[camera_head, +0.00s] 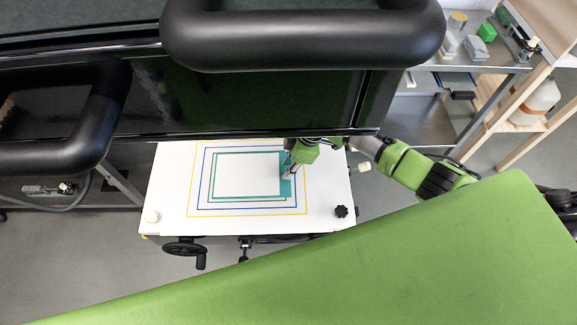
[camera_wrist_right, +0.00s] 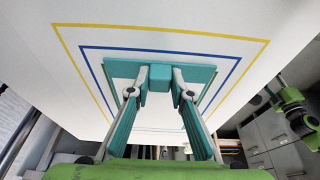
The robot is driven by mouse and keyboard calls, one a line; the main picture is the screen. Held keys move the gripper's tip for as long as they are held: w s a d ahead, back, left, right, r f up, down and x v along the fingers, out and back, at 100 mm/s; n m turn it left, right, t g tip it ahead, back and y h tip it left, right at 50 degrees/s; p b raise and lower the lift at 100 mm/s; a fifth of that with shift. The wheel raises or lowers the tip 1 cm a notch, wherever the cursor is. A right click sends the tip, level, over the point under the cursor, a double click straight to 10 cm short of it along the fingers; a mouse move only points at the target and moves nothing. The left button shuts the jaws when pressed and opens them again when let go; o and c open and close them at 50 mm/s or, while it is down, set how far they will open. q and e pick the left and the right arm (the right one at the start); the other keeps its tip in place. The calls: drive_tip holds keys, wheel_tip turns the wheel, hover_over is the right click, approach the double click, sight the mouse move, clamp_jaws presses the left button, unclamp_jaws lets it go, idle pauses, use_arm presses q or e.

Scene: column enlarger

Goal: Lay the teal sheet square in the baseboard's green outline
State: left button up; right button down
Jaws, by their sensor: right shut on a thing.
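The white baseboard (camera_head: 170,190) carries nested yellow, blue and green outlines. The teal sheet (camera_head: 287,187) shows mainly as a teal strip at the right side of the green outline (camera_head: 212,180), with a white area to its left. Whether its edges match the green outline is unclear. My right gripper (camera_head: 291,171) is over this right side and covers part of it. In the right wrist view, the fingers of my right gripper (camera_wrist_right: 160,92) are shut on a small teal block (camera_wrist_right: 160,77) at the sheet's teal edge (camera_wrist_right: 117,68). My left gripper is not in view.
A dark glossy panel (camera_head: 240,95) with thick black tubular loops (camera_head: 300,35) hangs across the view behind the board. Shelves (camera_head: 530,110) stand at the right.

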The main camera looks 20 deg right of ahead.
drive_tip(key=shift+f, duration=0.15)
drive_tip(key=c, duration=1.7)
unclamp_jaws()
drive_tip(key=shift+p+v, duration=3.7)
drive_tip(key=shift+v, duration=0.35)
drive_tip(key=v, duration=1.2)
drive_tip(key=shift+a, duration=0.1)
drive_tip(key=shift+s+f, duration=0.1)
